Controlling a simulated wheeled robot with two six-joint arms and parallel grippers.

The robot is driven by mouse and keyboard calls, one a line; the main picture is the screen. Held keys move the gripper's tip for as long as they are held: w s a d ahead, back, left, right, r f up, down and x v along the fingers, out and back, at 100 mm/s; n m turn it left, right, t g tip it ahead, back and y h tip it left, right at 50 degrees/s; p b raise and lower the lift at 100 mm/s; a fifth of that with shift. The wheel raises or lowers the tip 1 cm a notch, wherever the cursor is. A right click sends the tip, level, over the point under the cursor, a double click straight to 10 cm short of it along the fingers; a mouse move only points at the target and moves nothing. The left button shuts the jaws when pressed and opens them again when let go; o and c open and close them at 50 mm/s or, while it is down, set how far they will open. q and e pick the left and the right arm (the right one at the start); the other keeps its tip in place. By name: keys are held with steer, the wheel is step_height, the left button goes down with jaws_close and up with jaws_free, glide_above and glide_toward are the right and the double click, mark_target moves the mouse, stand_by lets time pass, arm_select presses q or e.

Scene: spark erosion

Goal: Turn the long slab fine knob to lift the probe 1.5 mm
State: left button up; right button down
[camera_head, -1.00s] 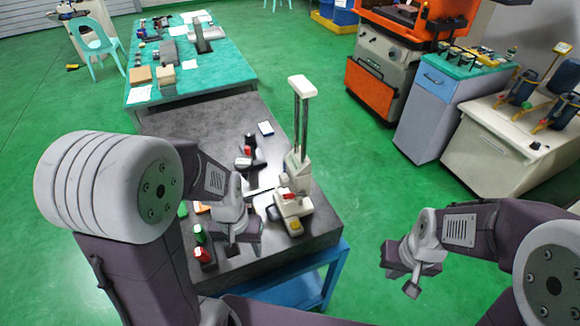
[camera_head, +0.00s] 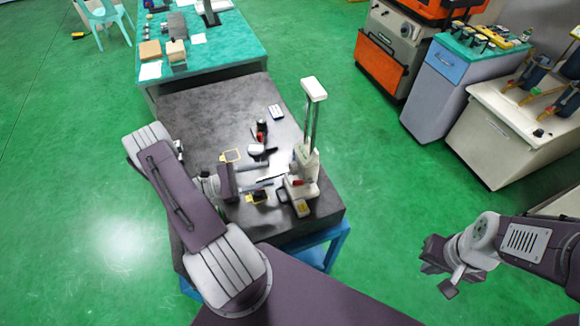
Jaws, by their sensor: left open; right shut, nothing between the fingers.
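A white stand with two tall metal columns (camera_head: 312,124) and a white top stands upright near the right edge of the dark table. Its base (camera_head: 302,193) bears a red part and a yellow part (camera_head: 303,208). I cannot make out which part is the long slab fine knob, nor the probe. My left gripper (camera_head: 272,184) is open, its fingers pointing right towards the stand's base from the left. Whether the fingertips touch anything there I cannot tell. My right gripper (camera_head: 436,273) is shut and empty over the floor at the right, away from the table.
A dark device with a red top (camera_head: 261,132) stands behind my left gripper. Yellow-edged small items (camera_head: 230,156) lie nearby. The dark tabletop (camera_head: 205,113) is clear towards the back left. A green-topped table (camera_head: 236,57) adjoins behind.

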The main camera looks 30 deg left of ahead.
mark_target(291, 169)
arm_select(q)
steer(key=p+x, duration=0.3)
steer(key=x, duration=0.4)
steer(key=shift+w+d+r+p, duration=0.1)
steer(key=shift+d+p, duration=0.2)
steer(key=shift+w+d, duration=0.15)
jaws_close()
steer(key=shift+f+n+b, duration=0.35)
steer(key=shift+n+b, duration=0.05)
steer(key=shift+b, duration=0.3)
steer(key=shift+r, duration=0.25)
jaws_free()
